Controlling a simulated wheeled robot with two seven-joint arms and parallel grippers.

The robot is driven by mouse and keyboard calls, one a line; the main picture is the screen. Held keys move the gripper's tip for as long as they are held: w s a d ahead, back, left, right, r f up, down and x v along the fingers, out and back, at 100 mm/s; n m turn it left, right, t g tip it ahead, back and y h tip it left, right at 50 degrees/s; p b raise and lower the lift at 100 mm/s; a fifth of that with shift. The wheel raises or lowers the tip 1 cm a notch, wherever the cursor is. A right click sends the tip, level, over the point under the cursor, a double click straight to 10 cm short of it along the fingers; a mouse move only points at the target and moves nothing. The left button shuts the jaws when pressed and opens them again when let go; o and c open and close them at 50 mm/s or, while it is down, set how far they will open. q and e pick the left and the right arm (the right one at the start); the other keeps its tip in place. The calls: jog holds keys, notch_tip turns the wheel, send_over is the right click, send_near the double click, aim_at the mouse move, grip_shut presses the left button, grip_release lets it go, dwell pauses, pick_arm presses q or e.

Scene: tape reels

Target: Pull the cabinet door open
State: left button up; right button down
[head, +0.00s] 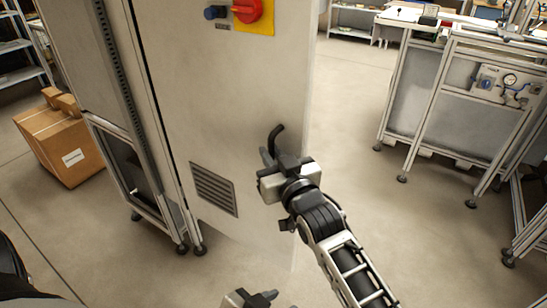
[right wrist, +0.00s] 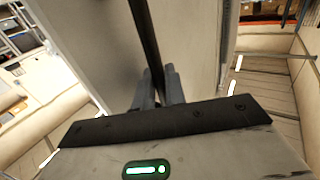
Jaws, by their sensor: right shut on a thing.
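The cabinet is a tall grey-beige box, and its door (head: 225,120) faces me in the head view, with a vent grille low on it. A black bar handle (head: 277,133) stands near the door's right edge. My right gripper (head: 282,162) is shut on the handle, whose curved upper end shows above it. In the right wrist view the dark handle bar (right wrist: 146,40) runs down between the fingers (right wrist: 158,92). A dark gap runs along the door's left side; I cannot tell how far the door stands open. My left gripper (head: 252,299) is cut off at the bottom edge, away from the handle.
A red rotary switch (head: 247,10) on a yellow plate is high on the door. A cardboard box (head: 62,145) lies on the floor at left. A framed workbench (head: 455,100) stands at right. The floor between cabinet and workbench is clear.

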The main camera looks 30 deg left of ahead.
jog(key=shift+s+a+r, duration=0.1)
jog(key=shift+a+r, duration=0.1)
jog(key=c, duration=1.6)
grip_release()
jog(key=shift+o, duration=0.2)
jog(key=shift+a+f, duration=0.1)
jog(key=shift+a, duration=0.05)
jog(key=shift+d, duration=0.2)
jog(key=v, duration=1.5)
jog(key=shift+s+d, duration=0.2)
jog(key=shift+d, duration=0.1)
